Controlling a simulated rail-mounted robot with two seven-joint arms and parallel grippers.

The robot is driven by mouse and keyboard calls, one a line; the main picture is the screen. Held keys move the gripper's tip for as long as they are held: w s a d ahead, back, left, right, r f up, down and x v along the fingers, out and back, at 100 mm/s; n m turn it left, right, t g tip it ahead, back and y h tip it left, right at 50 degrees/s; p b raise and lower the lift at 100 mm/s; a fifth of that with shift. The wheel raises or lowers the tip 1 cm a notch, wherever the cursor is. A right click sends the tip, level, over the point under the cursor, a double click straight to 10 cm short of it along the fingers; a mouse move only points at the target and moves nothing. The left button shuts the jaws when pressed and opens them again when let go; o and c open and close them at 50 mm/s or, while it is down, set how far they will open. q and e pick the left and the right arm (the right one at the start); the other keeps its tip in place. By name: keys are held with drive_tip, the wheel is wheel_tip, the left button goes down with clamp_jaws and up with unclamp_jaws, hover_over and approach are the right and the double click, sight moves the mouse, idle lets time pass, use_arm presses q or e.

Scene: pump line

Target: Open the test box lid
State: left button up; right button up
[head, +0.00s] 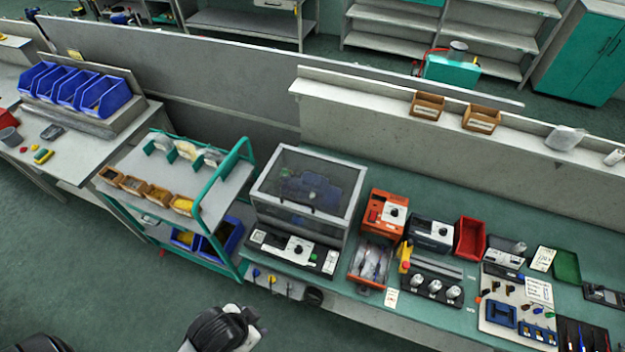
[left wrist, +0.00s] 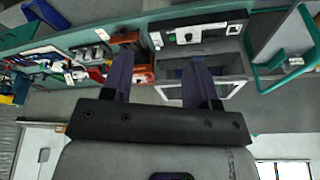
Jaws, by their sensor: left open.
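The test box (head: 258,206) stands on the green bench in the middle of the head view. Its lid (head: 318,163) is a clear pane in a light frame and looks shut, with a dark blue item visible through it. A control panel (head: 296,250) with a dial runs along the front. In the left wrist view the scene is upside down, and the panel (left wrist: 198,32) and the lid frame (left wrist: 235,88) show beyond my fingers. My left gripper (left wrist: 160,62) is open, with nothing seen between its fingers. No right gripper fingers are in view.
A green-railed trolley (head: 236,164) stands close left of the box. An orange unit (head: 384,212), a grey unit (head: 431,233) and a red bin (head: 470,238) stand to its right. A low wall (head: 400,125) runs behind. Open floor (head: 120,290) lies at the front left.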

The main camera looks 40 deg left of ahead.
use_arm(q)
drive_tip(key=shift+w+f, duration=0.15)
drive_tip(key=shift+c, duration=0.7)
drive_tip(key=w+f+b, duration=0.2)
drive_tip(key=b, duration=0.1)
drive_tip(key=shift+w+a+t+b, duration=0.15)
drive_tip(key=shift+w+t+b, duration=0.15)
drive_tip(key=shift+t, duration=0.1)
drive_tip(key=shift+c, duration=0.8)
drive_tip(key=n+t+h+b, duration=0.2)
drive_tip(key=n+t+b, duration=0.9)
drive_tip(key=n, duration=0.8)
approach(297, 201)
drive_tip(key=x, duration=0.8)
drive_tip(key=shift+w+f, duration=0.3)
drive_tip(key=shift+f, duration=0.05)
drive_tip(key=shift+x, duration=0.8)
